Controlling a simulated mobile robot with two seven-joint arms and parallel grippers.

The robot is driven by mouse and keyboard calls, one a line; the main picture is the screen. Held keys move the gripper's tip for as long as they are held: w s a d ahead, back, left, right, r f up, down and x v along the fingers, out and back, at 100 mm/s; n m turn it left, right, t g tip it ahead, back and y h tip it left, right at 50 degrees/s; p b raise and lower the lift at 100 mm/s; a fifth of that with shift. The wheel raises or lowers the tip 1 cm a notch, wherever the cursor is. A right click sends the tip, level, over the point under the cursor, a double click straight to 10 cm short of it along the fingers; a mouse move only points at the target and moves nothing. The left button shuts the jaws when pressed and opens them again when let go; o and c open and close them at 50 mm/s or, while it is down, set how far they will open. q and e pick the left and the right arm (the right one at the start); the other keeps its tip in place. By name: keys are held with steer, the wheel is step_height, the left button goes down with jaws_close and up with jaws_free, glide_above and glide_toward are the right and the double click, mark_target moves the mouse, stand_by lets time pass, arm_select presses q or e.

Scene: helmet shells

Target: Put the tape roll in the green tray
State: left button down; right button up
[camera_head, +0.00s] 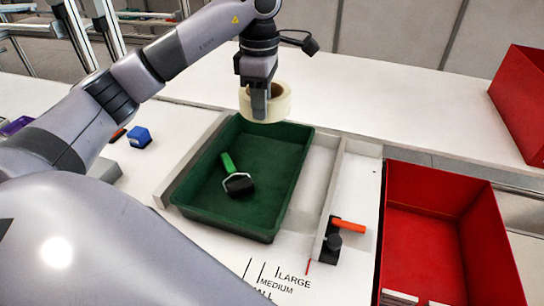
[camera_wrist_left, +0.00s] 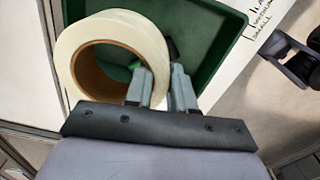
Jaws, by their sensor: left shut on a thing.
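The tape roll (camera_head: 278,103) is cream-white with a brown core. My left gripper (camera_head: 259,112) is shut on the wall of the roll and holds it in the air near the far edge of the green tray. In the left wrist view the roll (camera_wrist_left: 75,45) sits to the left of and between the fingers (camera_wrist_left: 161,75), with the tray (camera_wrist_left: 215,62) below. The green tray (camera_head: 218,216) lies on the table and holds a green-handled tool (camera_head: 229,164) with a dark head. My right gripper is not in view.
Red bins stand at the right (camera_head: 437,180) and far right (camera_head: 522,105). A pale rail with an orange-handled clamp (camera_head: 347,225) runs along the tray's right side. A blue block (camera_head: 139,137) lies left of the tray. The table behind the tray is clear.

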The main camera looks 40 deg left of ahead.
arm_select(q)
steer(key=shift+w, duration=0.15)
step_height(320, 180, down, 15)
steer(key=shift+r+b, duration=0.1)
steer(key=shift+b, duration=0.7)
step_height(320, 180, down, 5)
steer(key=shift+f, duration=0.1)
steer(key=shift+f, duration=0.1)
steer(key=c, duration=1)
jaws_free()
steer(key=shift+o, duration=0.2)
